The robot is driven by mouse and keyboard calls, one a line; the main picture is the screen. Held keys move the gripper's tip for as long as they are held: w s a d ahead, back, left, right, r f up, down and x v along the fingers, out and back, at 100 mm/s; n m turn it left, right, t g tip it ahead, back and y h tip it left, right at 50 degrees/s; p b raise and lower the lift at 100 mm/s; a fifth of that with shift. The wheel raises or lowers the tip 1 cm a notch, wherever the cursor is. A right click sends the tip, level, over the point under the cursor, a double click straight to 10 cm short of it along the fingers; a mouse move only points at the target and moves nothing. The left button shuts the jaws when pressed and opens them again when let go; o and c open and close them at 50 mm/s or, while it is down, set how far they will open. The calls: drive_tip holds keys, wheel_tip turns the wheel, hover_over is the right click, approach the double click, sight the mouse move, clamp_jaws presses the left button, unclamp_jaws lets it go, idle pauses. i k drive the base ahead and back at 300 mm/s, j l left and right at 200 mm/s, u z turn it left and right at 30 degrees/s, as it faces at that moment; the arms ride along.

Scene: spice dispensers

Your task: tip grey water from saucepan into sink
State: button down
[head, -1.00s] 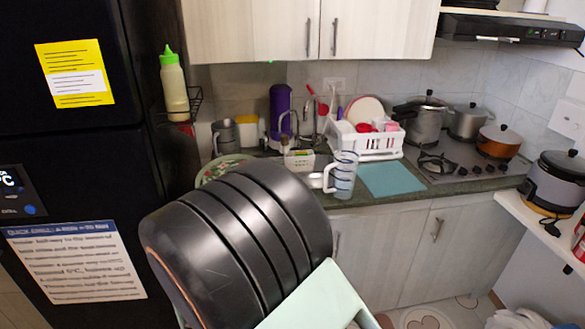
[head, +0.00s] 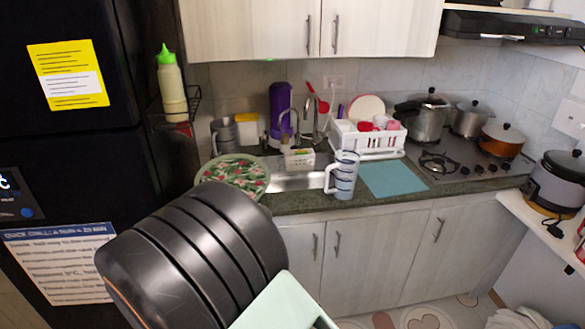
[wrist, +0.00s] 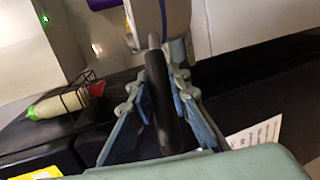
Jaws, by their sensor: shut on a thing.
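My gripper (wrist: 156,92) shows in the wrist view, its two blue-grey fingers closed on the dark handle of the saucepan (wrist: 160,105). A pale body with a blue band (wrist: 172,15) at the top edge of that view seems to be part of the pan; most of it is cut off. No water shows.
A white dish rack (head: 372,145) and a blue mat (head: 393,180) lie further right. The black fridge (head: 75,165) closes the left side.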

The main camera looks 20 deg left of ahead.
sight(280, 180)
drive_tip(key=i+j, duration=0.5)
drive_tip(key=i, duration=0.15)
drive_tip(key=i+j, duration=0.45)
drive_tip(key=i, duration=0.15)
